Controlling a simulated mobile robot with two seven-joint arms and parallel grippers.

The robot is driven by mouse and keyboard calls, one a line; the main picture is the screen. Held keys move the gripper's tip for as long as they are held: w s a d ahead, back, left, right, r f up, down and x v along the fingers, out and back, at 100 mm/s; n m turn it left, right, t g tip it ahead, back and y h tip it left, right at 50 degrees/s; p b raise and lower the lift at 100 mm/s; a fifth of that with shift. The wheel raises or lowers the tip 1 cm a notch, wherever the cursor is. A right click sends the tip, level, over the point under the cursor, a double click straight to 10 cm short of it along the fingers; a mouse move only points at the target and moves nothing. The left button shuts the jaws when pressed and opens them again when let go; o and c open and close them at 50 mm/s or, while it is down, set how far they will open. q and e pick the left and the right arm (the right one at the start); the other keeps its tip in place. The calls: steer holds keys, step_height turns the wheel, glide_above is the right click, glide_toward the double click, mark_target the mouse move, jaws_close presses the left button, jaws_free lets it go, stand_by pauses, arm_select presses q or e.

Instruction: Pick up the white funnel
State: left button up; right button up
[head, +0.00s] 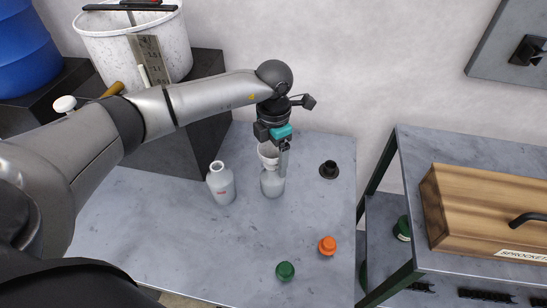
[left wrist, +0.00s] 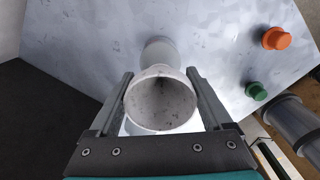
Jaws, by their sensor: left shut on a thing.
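The white funnel (head: 267,153) is between the fingers of my left gripper (head: 284,146), wide mouth up, over a pale bottle (head: 272,184) on the grey table. In the left wrist view, the funnel (left wrist: 160,102) opens toward the camera, with a finger on each side of it. The left gripper (left wrist: 160,92) is shut on it. The bottle (left wrist: 161,50) shows just beyond the funnel's rim. The spout is hidden, so I cannot tell whether it is in the bottle's mouth. My right gripper is not in view.
A black cap-like piece (head: 329,169), an orange cap (head: 327,245) and a green cap (head: 285,271) lie to the right and front. The table's front left is clear.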

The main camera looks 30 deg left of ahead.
mark_target(274, 152)
arm_select(q)
step_height(274, 152, up, 19)
stand_by(0.4)
steer(key=shift+r, duration=0.1)
